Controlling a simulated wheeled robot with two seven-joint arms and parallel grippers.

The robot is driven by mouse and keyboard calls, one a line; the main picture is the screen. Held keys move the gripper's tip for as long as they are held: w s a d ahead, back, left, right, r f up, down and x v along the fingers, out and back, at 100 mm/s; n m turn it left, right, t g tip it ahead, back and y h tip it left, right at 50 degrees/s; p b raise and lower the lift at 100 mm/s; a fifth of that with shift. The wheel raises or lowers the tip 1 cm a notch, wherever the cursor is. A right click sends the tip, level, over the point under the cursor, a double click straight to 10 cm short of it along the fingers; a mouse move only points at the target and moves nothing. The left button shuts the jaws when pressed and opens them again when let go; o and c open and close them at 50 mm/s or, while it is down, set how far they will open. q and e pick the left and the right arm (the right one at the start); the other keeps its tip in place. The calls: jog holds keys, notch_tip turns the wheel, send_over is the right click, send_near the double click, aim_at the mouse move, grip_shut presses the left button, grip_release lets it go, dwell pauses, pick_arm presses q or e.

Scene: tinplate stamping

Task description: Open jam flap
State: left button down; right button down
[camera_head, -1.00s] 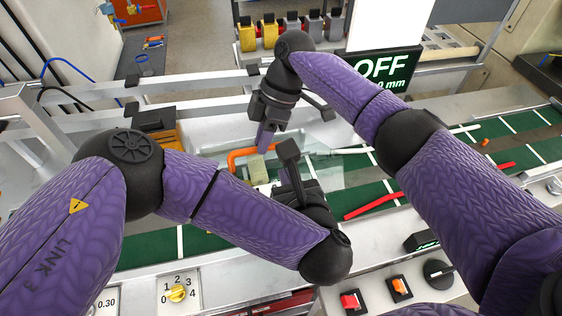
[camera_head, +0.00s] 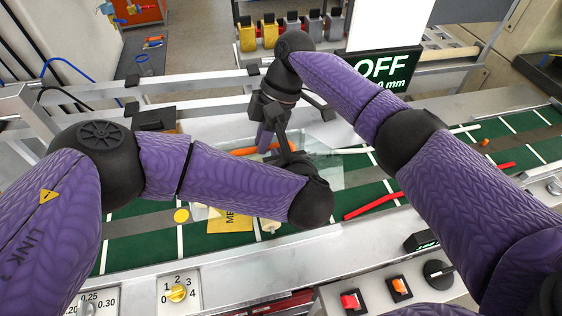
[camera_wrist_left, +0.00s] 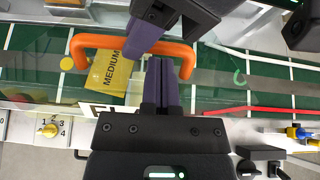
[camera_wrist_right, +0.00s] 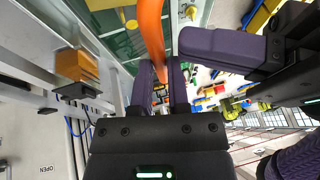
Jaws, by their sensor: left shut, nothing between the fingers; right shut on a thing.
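The orange handle (camera_head: 246,151) of the clear flap (camera_head: 345,172) shows behind my arms in the head view. In the left wrist view the handle (camera_wrist_left: 92,40) is a wide orange bracket above the green belt. My right gripper (camera_wrist_right: 160,72) is shut on the handle (camera_wrist_right: 150,28); its purple fingers (camera_head: 264,137) point down in the head view. My left gripper (camera_wrist_left: 161,62) is shut and empty, its fingertips close to the bar and the right gripper's fingers. I cannot tell whether they touch. Its fingertips are hidden in the head view. How far the flap is raised is unclear.
A yellow MEDIUM card (camera_head: 230,219) and a yellow disc (camera_head: 181,215) are at the green belt (camera_head: 150,247). A red strip (camera_head: 372,206) lies to the right. A yellow knob (camera_head: 177,292) and a red switch (camera_head: 350,301) line the front. A screen (camera_head: 382,70) reads OFF.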

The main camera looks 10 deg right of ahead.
pick_arm(q)
jog(key=shift+f, duration=0.1)
pick_arm(e)
jog(key=c, duration=1)
grip_release()
jog(key=shift+w+d+f, duration=0.1)
jog(key=shift+d+f, duration=0.05)
jog(key=shift+f, duration=0.05)
jog(key=shift+c, duration=0.2)
pick_arm(q)
jog(key=shift+w+f, duration=0.1)
jog(key=shift+w, duration=0.3)
pick_arm(e)
jog(key=shift+o, duration=1.3)
jog(key=shift+w+f, duration=0.1)
jog(key=shift+w, duration=0.3)
pick_arm(q)
jog(key=shift+w+a, duration=0.1)
pick_arm(e)
jog(key=shift+o, duration=0.9)
jog(key=shift+w, duration=0.1)
